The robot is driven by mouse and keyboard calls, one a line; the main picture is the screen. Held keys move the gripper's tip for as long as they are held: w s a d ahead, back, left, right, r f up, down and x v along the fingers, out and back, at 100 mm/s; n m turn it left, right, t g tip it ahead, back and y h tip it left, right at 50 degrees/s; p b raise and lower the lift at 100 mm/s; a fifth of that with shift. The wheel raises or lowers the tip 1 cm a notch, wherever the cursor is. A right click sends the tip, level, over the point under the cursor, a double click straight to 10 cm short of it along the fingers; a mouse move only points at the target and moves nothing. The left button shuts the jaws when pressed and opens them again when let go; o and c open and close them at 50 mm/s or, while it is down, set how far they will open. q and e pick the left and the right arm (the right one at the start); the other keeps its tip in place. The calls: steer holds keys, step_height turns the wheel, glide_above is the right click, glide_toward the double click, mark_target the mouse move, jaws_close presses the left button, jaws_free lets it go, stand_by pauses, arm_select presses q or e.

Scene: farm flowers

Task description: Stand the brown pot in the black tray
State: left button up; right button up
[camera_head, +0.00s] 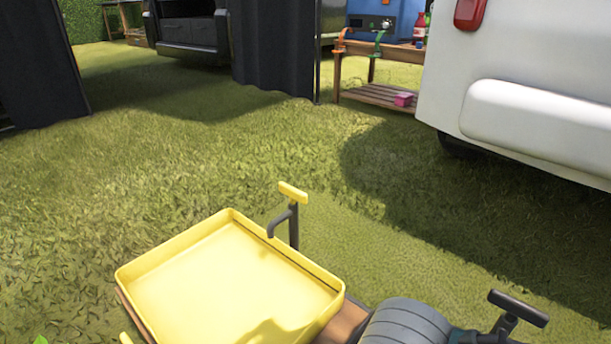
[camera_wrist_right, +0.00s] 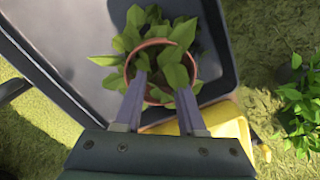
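The brown pot (camera_wrist_right: 147,101) holds a leafy green plant and shows from above in the right wrist view, over the black tray (camera_wrist_right: 90,70). I cannot tell whether its base touches the tray floor. My right gripper (camera_wrist_right: 161,80) is at the pot, its two fingers apart and overlapping the near side of the rim. Leaves cover the fingertips in part, so whether they press on the pot is unclear. The black tray and the pot are outside the head view. My left gripper is not in view.
A yellow tray (camera_head: 225,285) sits on a wooden base in the head view, with a yellow-topped handle (camera_head: 293,192) beside it. Another leafy plant (camera_wrist_right: 300,108) is at the right wrist view's right edge. A white vehicle (camera_head: 540,90) and wooden table (camera_head: 385,97) stand beyond open grass.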

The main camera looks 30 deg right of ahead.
step_height(320, 180, up, 17)
steer(key=s+a+n+t+y+p, duration=0.1)
steer(key=s+n+p, duration=0.1)
steer(key=p, duration=0.8)
steer(key=s+d+r+n+t, duration=0.2)
steer(key=d+r, duration=0.3)
steer(key=r, duration=0.3)
steer(key=shift+s+r+t+h, duration=0.3)
steer(key=shift+s+h, duration=0.1)
